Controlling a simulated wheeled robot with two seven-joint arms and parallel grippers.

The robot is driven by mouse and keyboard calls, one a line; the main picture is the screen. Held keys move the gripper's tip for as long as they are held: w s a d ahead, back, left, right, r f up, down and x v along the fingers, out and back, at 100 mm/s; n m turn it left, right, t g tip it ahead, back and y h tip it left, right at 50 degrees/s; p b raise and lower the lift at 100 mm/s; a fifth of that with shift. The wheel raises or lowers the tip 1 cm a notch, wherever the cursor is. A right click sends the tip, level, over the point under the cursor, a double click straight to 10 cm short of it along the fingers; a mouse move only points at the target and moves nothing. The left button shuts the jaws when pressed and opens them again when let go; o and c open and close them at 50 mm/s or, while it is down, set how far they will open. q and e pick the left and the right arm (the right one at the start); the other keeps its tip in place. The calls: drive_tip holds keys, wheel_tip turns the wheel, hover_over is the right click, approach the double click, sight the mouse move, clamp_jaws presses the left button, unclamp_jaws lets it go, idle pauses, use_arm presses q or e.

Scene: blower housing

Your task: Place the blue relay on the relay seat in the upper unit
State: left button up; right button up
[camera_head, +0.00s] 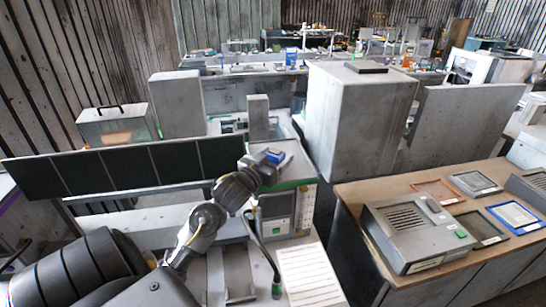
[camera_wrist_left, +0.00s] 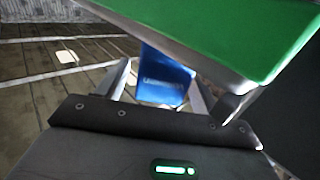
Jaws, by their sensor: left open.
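The blue relay (camera_head: 275,155) shows at the top of a grey unit (camera_head: 304,172) with a green edge in the head view. My left gripper (camera_head: 264,163) is right at the relay, partly covering it. In the left wrist view the blue relay (camera_wrist_left: 165,76) stands between the two spread fingers of my left gripper (camera_wrist_left: 160,88). The jaws are open, and I cannot tell whether a finger touches the relay. A green-faced part (camera_wrist_left: 230,38) crosses the top of the wrist view close to the right finger. I cannot make out the relay seat. My right gripper is not in view.
A tall grey box (camera_head: 358,120) stands right of the unit. A dark panel (camera_head: 120,168) lies behind my left arm. A wooden bench (camera_head: 370,190) at right carries a vented grey housing (camera_head: 418,232) and several framed panels. A white sheet (camera_head: 309,276) lies in front.

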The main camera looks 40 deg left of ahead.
sight(272, 160)
use_arm(q)
drive_tip(key=shift+r, duration=0.1)
drive_tip(key=s, duration=0.2)
drive_tip(key=s+b, duration=0.1)
drive_tip(key=s, duration=0.1)
drive_tip(key=s+d+b, duration=0.1)
drive_tip(key=s, duration=0.1)
drive_tip(key=shift+s+d, duration=0.1)
drive_tip(key=shift+s, duration=0.15)
drive_tip(key=s+p, duration=0.1)
drive_tip(key=s, duration=0.1)
drive_tip(key=s+d+p, duration=0.1)
drive_tip(key=s+p, duration=0.1)
drive_tip(key=s, duration=0.1)
drive_tip(key=shift+s+r, duration=0.1)
drive_tip(key=shift+s, duration=0.05)
